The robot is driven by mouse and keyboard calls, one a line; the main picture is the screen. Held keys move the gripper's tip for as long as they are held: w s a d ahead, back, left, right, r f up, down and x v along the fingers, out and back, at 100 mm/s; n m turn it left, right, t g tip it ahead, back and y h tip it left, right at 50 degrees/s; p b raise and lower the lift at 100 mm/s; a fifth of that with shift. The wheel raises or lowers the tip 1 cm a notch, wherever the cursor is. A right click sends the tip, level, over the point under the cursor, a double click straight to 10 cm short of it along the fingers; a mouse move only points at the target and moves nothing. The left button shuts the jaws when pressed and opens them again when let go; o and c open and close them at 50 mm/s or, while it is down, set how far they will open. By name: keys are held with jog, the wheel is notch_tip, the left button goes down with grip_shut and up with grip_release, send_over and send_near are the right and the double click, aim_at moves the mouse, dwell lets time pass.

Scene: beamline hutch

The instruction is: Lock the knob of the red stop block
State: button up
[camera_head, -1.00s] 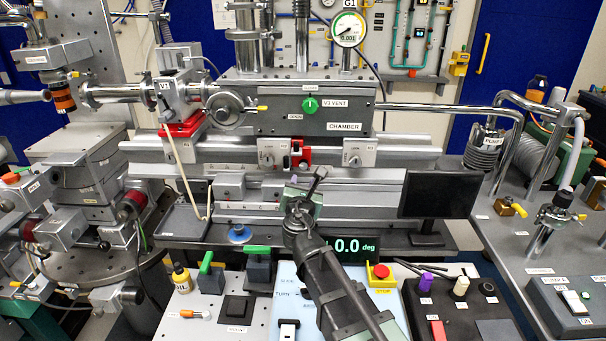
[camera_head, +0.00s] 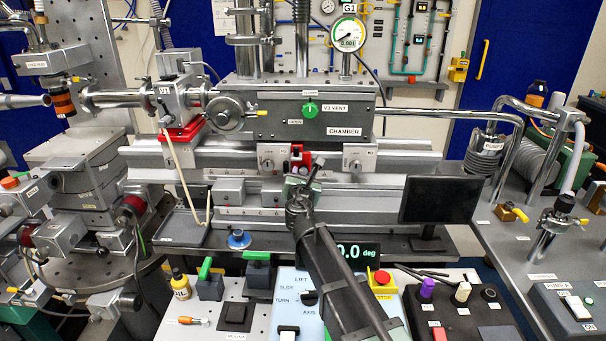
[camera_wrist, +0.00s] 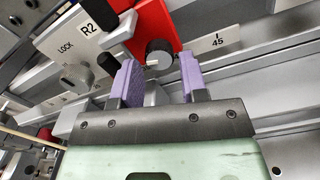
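The red stop block (camera_head: 306,158) sits on the rail below the chamber, partly hidden behind my gripper in the head view. In the wrist view the red block (camera_wrist: 150,25) fills the top middle. Its dark round knob (camera_wrist: 158,52) has a light mark on its face and shows between the purple fingertips. My gripper (camera_wrist: 160,75) is open, with one finger on each side of the knob in the picture. I see gaps on both sides; I cannot tell how deep the knob sits between the fingers. In the head view my gripper (camera_head: 305,178) is just below the block.
A grey carriage marked R2 and LOCK (camera_wrist: 75,40), with a knurled knob (camera_wrist: 75,78) and a black knob (camera_wrist: 108,63), stands close left of the block. A scale label 45 (camera_wrist: 218,40) is at right. A monitor (camera_head: 438,200) stands right of my arm.

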jog(key=shift+w, duration=1.05)
jog(key=c, duration=0.6)
jog(key=m, duration=0.4)
jog(key=shift+a+m, duration=0.1)
jog(key=shift+m, duration=0.2)
jog(key=shift+c, duration=0.2)
jog(key=o, duration=0.6)
jog(key=shift+o, duration=0.2)
jog(key=shift+s, duration=0.15)
jog(key=s, duration=1)
jog(key=shift+s, duration=0.3)
